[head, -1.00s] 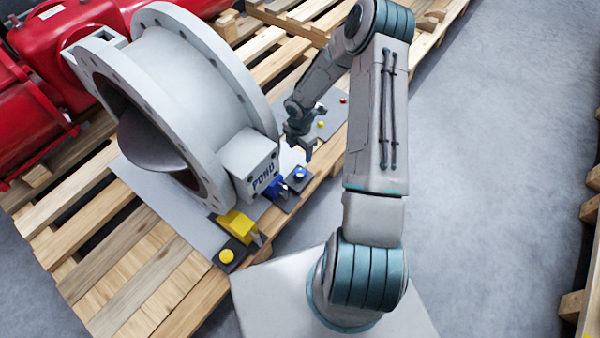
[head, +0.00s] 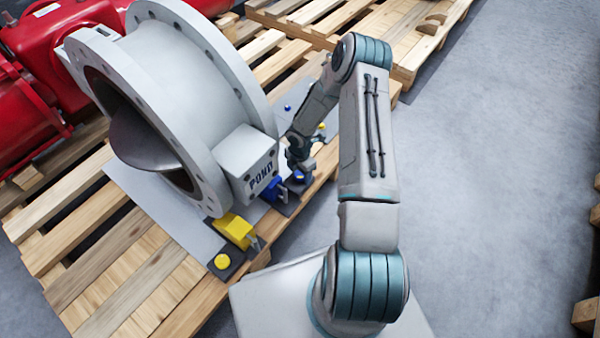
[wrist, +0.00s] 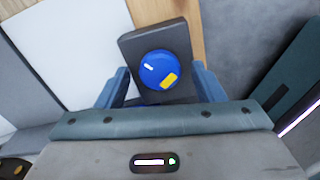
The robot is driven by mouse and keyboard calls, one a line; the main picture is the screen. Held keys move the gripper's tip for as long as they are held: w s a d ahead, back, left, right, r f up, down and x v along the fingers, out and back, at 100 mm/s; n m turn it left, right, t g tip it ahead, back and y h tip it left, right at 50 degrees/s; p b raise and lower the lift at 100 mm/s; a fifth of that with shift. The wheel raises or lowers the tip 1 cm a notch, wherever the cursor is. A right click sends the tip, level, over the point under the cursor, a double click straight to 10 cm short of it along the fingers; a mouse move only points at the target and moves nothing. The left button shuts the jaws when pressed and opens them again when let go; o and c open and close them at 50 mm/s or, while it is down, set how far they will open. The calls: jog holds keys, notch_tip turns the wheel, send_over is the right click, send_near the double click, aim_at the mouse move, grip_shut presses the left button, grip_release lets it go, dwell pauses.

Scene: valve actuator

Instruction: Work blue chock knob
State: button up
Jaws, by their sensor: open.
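The round blue knob (wrist: 158,70) with a white mark and a yellow mark sits on a dark plate (wrist: 178,36) in the wrist view. In the head view the knob (head: 299,176) is partly hidden by my gripper (head: 300,166). In the wrist view my gripper (wrist: 161,76) is open, with one finger on each side of the knob and gaps visible. Whether the fingertips reach down level with the knob cannot be told. The blue chock (head: 273,188) is beside the knob, against the grey valve body (head: 248,165).
A yellow chock (head: 233,229) and yellow knob (head: 222,261) are nearer on the pallet (head: 165,300). A small yellow knob (head: 322,126) and small blue knob (head: 287,108) lie beyond my gripper. The grey floor (head: 480,200) at right is open.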

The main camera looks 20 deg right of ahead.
jog(key=c, duration=1)
